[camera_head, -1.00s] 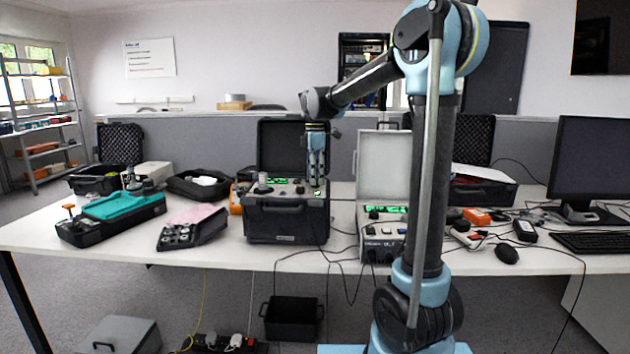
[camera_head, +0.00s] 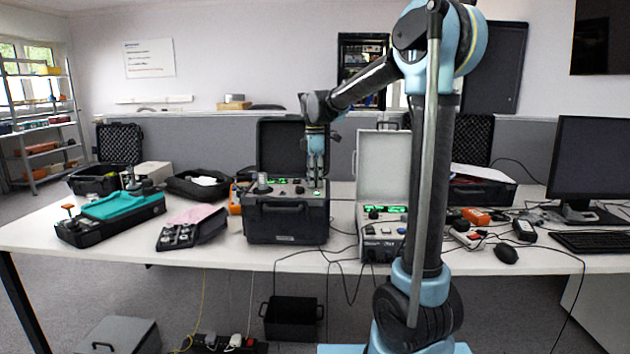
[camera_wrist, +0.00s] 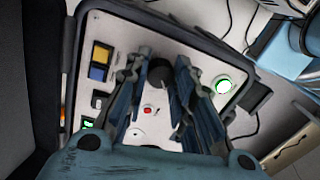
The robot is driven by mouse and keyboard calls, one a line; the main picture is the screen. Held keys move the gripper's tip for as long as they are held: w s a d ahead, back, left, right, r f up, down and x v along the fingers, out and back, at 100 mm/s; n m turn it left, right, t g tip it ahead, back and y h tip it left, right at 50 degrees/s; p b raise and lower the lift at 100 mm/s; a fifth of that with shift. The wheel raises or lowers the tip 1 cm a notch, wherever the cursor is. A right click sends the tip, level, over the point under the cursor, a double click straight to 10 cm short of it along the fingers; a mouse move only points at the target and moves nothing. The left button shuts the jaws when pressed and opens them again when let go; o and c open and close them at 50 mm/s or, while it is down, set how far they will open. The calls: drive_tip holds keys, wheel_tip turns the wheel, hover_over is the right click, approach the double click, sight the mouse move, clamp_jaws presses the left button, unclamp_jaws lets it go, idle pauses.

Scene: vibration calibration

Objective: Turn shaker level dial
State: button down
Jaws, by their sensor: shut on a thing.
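The shaker case (camera_head: 286,218) is an open black case on the table, with a light panel and green displays. In the wrist view its panel (camera_wrist: 112,32) carries a red button (camera_wrist: 148,110), a green-lit round button (camera_wrist: 223,86) and blue and yellow switches (camera_wrist: 99,62). A dark round dial (camera_wrist: 160,71) shows between my fingertips. My gripper (camera_head: 316,182) points down over the right part of the panel. In the wrist view my gripper (camera_wrist: 162,76) is shut on the dial. The dial's markings are hidden.
A grey case with an open white lid (camera_head: 383,165) stands just to the right. The raised black lid (camera_head: 280,145) is behind my gripper. A tray with pink cloth (camera_head: 192,228) lies to the left. Cables hang over the table's front edge.

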drive_tip(key=shift+w, duration=0.1)
drive_tip(key=m, duration=0.7)
drive_tip(key=shift+m, duration=0.3)
drive_tip(key=m, duration=0.3)
drive_tip(key=shift+m, duration=0.3)
drive_tip(key=m, duration=0.3)
drive_tip(key=shift+m+y, duration=0.3)
drive_tip(key=shift+m, duration=0.1)
drive_tip(key=m, duration=0.5)
drive_tip(key=shift+t, duration=0.3)
drive_tip(key=m, duration=0.6)
drive_tip(key=shift+m, duration=0.3)
